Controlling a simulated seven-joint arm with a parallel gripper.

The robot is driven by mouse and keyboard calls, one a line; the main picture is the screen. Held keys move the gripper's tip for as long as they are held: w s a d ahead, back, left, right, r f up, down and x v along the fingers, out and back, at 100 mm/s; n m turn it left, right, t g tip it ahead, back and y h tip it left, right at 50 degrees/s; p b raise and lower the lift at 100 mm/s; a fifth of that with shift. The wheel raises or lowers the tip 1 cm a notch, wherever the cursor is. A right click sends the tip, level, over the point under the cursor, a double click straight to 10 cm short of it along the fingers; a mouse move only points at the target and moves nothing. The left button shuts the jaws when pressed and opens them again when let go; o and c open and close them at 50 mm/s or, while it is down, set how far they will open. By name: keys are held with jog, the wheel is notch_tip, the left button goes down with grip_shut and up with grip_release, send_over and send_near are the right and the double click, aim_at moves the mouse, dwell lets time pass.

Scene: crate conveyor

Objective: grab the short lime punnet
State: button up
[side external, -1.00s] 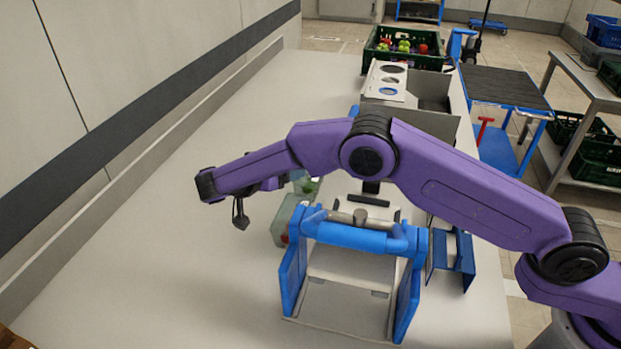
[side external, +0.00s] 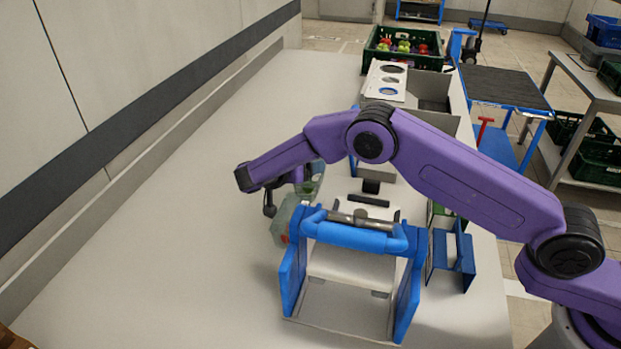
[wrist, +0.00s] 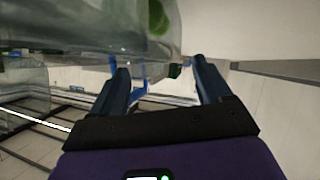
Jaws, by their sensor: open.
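A clear punnet (side external: 317,172) with something green inside is partly hidden behind my arm in the side view. In the wrist view, a clear punnet (wrist: 95,30) with a green lime in it fills the top, close to my fingers. It looks like the lime punnet, but its height is hard to judge. My gripper (wrist: 160,68) is open, with nothing visibly clamped between its fingers. In the side view one dark fingertip hangs left of the punnets.
Another clear punnet (side external: 284,222) with something red stands nearer, beside a blue-handled frame (side external: 350,233). A blue bracket (side external: 452,258) is to its right. A green crate of produce (side external: 405,58) is at the far end. The table's left side is clear.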

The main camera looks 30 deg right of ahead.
jog(key=c, duration=1.2)
